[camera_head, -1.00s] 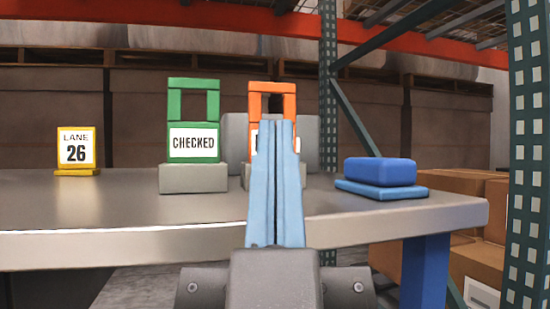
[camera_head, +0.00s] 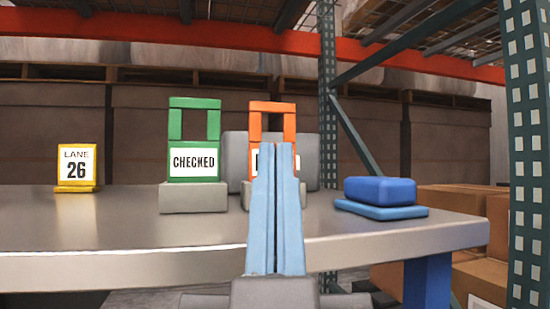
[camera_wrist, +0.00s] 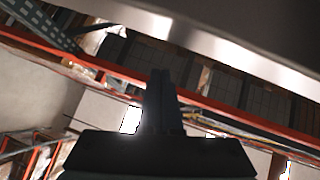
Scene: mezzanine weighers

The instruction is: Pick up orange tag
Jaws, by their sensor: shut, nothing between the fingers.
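The orange tag (camera_head: 272,108) stands upright on the metal table in the head view, in a grey base. It is a frame with a white label, and my gripper hides most of the label. My gripper (camera_head: 275,148) is shut and empty, its light blue fingers pressed together and pointing up in front of the tag. I cannot tell how far apart they are in depth. In the wrist view my gripper (camera_wrist: 160,75) shows as a dark shape, and the tag is not seen there.
A green "CHECKED" tag (camera_head: 194,140) in a grey block (camera_head: 193,198) stands left of the orange tag. A yellow "LANE 26" sign (camera_head: 76,166) is farther left. Blue blocks (camera_head: 380,190) lie at the right of the table (camera_head: 120,225). A green rack post (camera_head: 527,150) stands at the right.

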